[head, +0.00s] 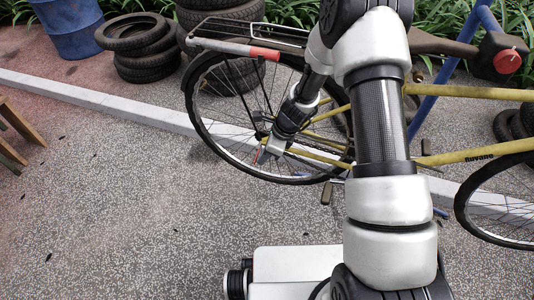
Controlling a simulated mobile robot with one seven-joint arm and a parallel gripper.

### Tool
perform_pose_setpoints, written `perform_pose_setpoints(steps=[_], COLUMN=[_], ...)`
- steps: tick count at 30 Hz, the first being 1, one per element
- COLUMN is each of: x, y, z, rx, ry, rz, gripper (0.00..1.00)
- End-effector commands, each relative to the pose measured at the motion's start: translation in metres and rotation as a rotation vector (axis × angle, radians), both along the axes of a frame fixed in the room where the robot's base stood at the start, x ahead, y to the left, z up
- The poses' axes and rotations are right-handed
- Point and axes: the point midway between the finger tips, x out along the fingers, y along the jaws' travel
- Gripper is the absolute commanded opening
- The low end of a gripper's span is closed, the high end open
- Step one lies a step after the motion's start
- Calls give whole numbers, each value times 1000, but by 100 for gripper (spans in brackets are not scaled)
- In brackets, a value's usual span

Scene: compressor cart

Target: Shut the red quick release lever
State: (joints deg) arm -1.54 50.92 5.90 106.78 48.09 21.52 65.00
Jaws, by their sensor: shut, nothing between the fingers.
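A yellow bicycle (465,156) stands across the right half of the head view, behind my arm. Its left wheel (203,128) is largely visible, with my arm crossing its right side. A small red piece (257,155), apparently the quick release lever, shows low in this wheel near the hub. It is too small to tell its angle or whether it is shut. My gripper (267,150) points down and left right beside the red piece, with its fingers shut and empty. I cannot tell whether it touches the lever.
A blue barrel (72,28) and stacked tires (145,65) stand at the back left. A wooden stool (15,130) is at the left edge. A pale curb (110,100) runs behind the open paved ground. A red button-like disc (507,62) is at upper right.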

Motion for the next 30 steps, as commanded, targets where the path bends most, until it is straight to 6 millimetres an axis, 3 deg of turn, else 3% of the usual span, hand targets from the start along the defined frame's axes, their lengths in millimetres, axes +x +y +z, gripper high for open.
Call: perform_pose_setpoints(steps=[30], x=[-3], y=[9], z=[-1], rx=[1], ry=[1], rz=[-123], gripper=[0])
